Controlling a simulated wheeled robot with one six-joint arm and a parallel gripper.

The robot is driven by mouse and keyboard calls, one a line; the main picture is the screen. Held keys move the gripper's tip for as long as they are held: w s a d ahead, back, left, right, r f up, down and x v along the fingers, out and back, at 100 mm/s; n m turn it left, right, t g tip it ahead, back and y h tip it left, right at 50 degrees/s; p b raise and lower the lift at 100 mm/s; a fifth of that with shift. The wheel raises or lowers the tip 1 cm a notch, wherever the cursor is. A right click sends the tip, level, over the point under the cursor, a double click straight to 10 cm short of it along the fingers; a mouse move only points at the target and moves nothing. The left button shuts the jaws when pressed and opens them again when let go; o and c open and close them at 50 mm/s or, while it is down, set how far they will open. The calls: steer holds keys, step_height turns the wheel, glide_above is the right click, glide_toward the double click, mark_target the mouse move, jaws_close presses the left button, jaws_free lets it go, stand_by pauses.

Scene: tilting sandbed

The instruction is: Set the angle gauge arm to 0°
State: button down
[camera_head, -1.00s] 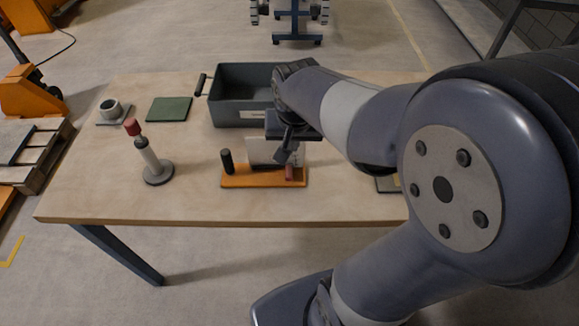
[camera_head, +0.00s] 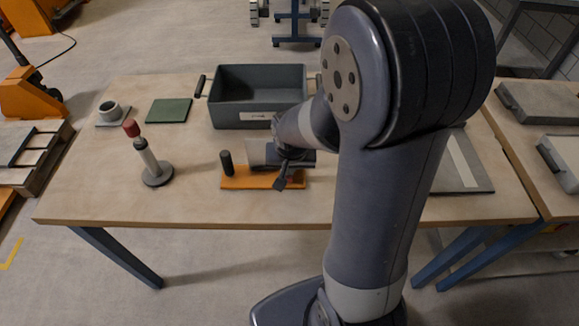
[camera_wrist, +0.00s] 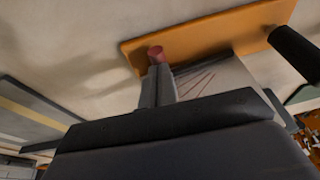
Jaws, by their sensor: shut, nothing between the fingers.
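The angle gauge has an orange base (camera_head: 237,182), a black upright post (camera_head: 226,162) at its left end and a pale plate (camera_head: 254,151). In the wrist view the plate (camera_wrist: 222,82) carries thin reddish lines. A red knob (camera_wrist: 155,52), seemingly the end of the gauge arm, shows just past my fingertips. The rest of the arm is largely hidden, and its angle cannot be read. My gripper (camera_head: 280,184) is shut and empty at the right part of the gauge, pointing down. In the wrist view its fingers (camera_wrist: 158,74) are close beside the knob; contact is unclear.
A dark grey bin (camera_head: 233,87) stands behind the gauge. A red-topped post on a round base (camera_head: 157,174) stands to the left. The table's front strip (camera_head: 190,208) is clear.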

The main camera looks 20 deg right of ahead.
steer(key=shift+d+f+b, duration=0.15)
steer(key=shift+f+b, duration=0.75)
steer(key=shift+s+f, duration=0.15)
steer(key=shift+s, duration=0.15)
steer(key=shift+d+f, duration=0.1)
steer(key=shift+w+r+p, duration=0.15)
steer(key=shift+r+p, duration=0.65)
steer(key=shift+r, duration=0.45)
steer(key=d+p+v, duration=0.1)
steer(key=p+v, duration=0.1)
steer(key=v, duration=1)
steer(key=shift+d+r, duration=0.35)
